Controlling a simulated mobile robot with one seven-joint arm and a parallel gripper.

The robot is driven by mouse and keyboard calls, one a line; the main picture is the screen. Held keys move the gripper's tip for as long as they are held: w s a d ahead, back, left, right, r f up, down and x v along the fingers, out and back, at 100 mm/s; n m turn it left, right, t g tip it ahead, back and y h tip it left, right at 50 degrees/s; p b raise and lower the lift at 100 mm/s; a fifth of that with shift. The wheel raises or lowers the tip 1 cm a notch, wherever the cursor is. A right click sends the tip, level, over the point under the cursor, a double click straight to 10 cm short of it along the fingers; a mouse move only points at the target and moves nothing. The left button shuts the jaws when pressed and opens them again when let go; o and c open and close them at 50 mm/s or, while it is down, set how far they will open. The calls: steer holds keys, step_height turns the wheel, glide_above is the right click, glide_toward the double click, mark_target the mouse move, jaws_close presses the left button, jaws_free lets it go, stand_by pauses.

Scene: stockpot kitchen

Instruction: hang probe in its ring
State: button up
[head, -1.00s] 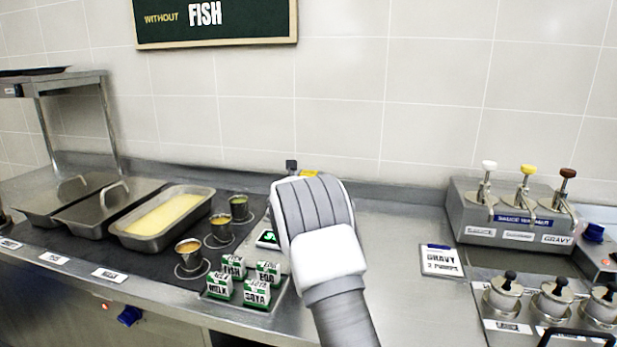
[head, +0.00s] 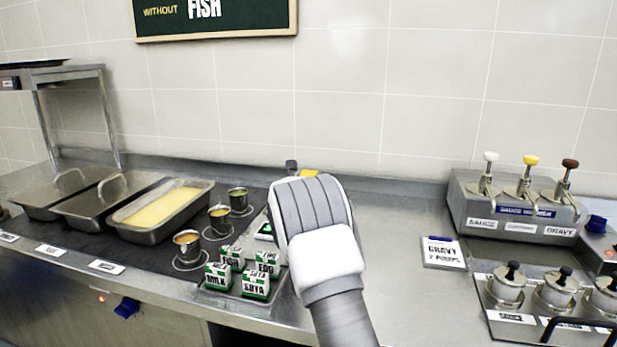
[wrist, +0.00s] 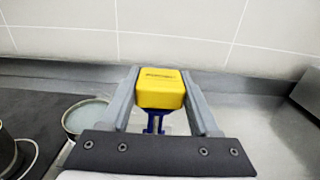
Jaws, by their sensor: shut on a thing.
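My gripper (wrist: 159,74) is shut on the probe (wrist: 160,90), a yellow block-shaped head with a small dark label on top. Its two grey fingers press on the left and right sides. A blue part (wrist: 154,123) shows just below the yellow block; I cannot tell whether it belongs to the probe. The probe's lower end is hidden. I cannot make out the ring in either view.
A tray of several small cartons (head: 242,270), metal cups (head: 187,249) and pans (head: 160,212) stand left of my arm. A device with a green display (head: 265,231) is partly behind it. A gravy card (head: 443,252) and sauce pumps (head: 520,205) are to the right.

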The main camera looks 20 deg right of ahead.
steer(key=o, duration=1.5)
steer(key=p+v, duration=0.2)
steer(key=v, duration=1.5)
steer(key=s+d+r+m+g, duration=0.2)
steer(key=s+d+m+g, duration=0.25)
steer(key=s+m, duration=0.55)
steer(key=s+d+r+m+g, duration=0.2)
steer(key=s+d+m+g, duration=0.4)
steer(key=s, duration=0.7)
steer(key=s+a+f+m+t+y, duration=0.1)
steer(key=s+a+f+m+y, duration=0.2)
steer(key=s+a+m+y, duration=1.15)
steer(key=s+a+r+h+p, duration=0.1)
steer(key=r+p, duration=0.4)
steer(key=s+r+n+h+p, duration=0.1)
steer(key=r+h+p, duration=0.1)
steer(key=r+p, duration=0.4)
steer(key=s+a+r+h+p, duration=0.1)
steer(key=r+p, duration=0.5)
steer(key=shift+a+r+h, duration=0.25)
steer(key=shift+a, duration=0.05)
